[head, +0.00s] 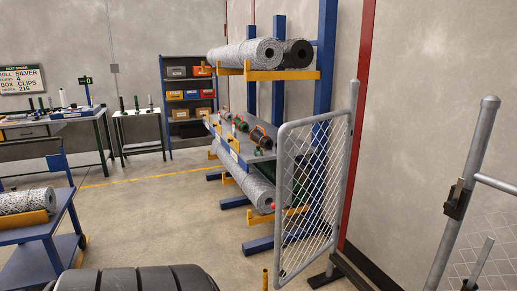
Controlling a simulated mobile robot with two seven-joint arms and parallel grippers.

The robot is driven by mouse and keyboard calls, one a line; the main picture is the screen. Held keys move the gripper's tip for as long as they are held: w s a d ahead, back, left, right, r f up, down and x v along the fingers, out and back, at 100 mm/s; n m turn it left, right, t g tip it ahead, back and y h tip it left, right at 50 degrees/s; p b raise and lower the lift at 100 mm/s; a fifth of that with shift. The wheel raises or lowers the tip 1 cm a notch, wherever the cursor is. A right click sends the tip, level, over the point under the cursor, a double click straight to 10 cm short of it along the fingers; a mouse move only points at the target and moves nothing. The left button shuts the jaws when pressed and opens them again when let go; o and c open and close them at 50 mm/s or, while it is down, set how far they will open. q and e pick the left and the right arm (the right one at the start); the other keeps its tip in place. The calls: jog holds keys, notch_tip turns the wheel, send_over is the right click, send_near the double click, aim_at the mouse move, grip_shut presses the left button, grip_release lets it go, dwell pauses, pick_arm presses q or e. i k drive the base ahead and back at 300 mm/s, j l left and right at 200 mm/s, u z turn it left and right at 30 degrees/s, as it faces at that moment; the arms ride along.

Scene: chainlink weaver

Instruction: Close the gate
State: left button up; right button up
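The gate (312,190) is a grey tubular frame with chain-link mesh, right of centre in the head view. Its right side stands at an upright grey post (346,170) with a dark foot. Another grey post (470,180) with a dark latch-like fitting (457,199) stands at the right. A wide gap lies between this post and the gate, so the gate stands open. Neither of my grippers is in view.
A blue rack (326,60) holding mesh rolls (246,53) stands behind the gate. A blue cart (30,262) with a roll is at the left. Fencing (497,260) continues at the right edge. The floor (150,215) between cart and rack is clear.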

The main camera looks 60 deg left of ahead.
aim_at(285, 142)
jog(key=j+u, duration=0.15)
jog(key=u, duration=0.25)
jog(key=i+j+u, duration=0.1)
jog(key=u, duration=0.25)
jog(key=j+u, duration=0.2)
jog(key=u, duration=0.2)
jog(key=i+j+u, duration=0.1)
jog(key=u, duration=0.25)
jog(key=i+j+u, duration=0.25)
jog(key=i+j, duration=0.15)
jog(key=i, duration=0.3)
jog(key=i+j+u, duration=0.15)
jog(key=i, duration=0.2)
